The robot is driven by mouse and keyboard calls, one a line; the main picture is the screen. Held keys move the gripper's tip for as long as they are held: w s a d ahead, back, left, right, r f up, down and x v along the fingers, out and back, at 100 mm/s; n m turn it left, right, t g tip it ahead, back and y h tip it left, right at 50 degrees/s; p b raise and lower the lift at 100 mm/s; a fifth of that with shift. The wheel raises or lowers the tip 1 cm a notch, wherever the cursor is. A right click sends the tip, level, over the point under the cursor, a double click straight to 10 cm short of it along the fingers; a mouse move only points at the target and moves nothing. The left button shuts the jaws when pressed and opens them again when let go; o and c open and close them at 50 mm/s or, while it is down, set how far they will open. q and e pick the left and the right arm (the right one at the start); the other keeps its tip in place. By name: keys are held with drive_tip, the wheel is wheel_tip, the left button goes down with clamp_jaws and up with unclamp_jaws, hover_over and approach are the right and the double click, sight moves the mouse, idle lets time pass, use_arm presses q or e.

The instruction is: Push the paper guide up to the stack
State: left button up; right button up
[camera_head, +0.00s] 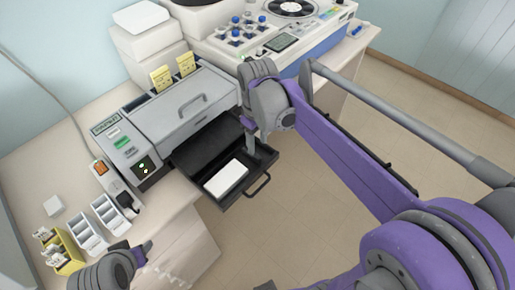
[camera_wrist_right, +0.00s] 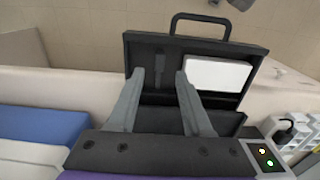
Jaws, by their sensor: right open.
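The black paper tray (camera_head: 258,187) is pulled out of the grey machine; it also shows in the right wrist view (camera_wrist_right: 215,48). A white paper stack (camera_head: 227,178) lies in it, on the right side in the wrist view (camera_wrist_right: 217,75). A narrow dark grey piece (camera_wrist_right: 159,68), which looks like the paper guide, stands in the tray left of the stack with a gap between. My right gripper (camera_wrist_right: 160,75) is open over the tray, its fingertips appearing on either side of that piece. I cannot tell contact. My left gripper (camera_head: 145,250) is at the lower left, away from the tray.
The grey machine (camera_head: 180,110) stands on the bench behind the tray. White slide racks (camera_head: 88,228) and a yellow holder (camera_head: 65,252) are on the bench at left. The tray handle (camera_head: 260,186) sticks out over open floor.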

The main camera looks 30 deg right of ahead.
use_arm(q)
drive_tip(key=shift+w+r, duration=0.1)
drive_tip(key=shift+r, duration=0.1)
use_arm(e)
wheel_tip(320, 180, up, 6)
drive_tip(key=shift+f, duration=0.2)
drive_tip(key=shift+f, duration=0.15)
drive_tip(key=shift+c, duration=1.3)
drive_tip(key=d+f+y+b, duration=0.1)
drive_tip(key=d+f, duration=0.1)
drive_tip(key=s+d+f+y+b, duration=0.1)
drive_tip(key=f+y+b, duration=0.1)
drive_tip(key=shift+d, duration=0.4)
clamp_jaws()
use_arm(q)
wheel_tip(320, 180, down, 10)
drive_tip(key=s+b, duration=0.2)
drive_tip(key=b, duration=0.2)
drive_tip(key=shift+s+r, duration=0.25)
drive_tip(key=shift+s, duration=0.15)
use_arm(e)
drive_tip(key=n+t+y, duration=0.1)
drive_tip(key=t+y, duration=0.1)
drive_tip(key=y, duration=0.2)
hover_over(266, 157)
wheel_tip(266, 157, down, 7)
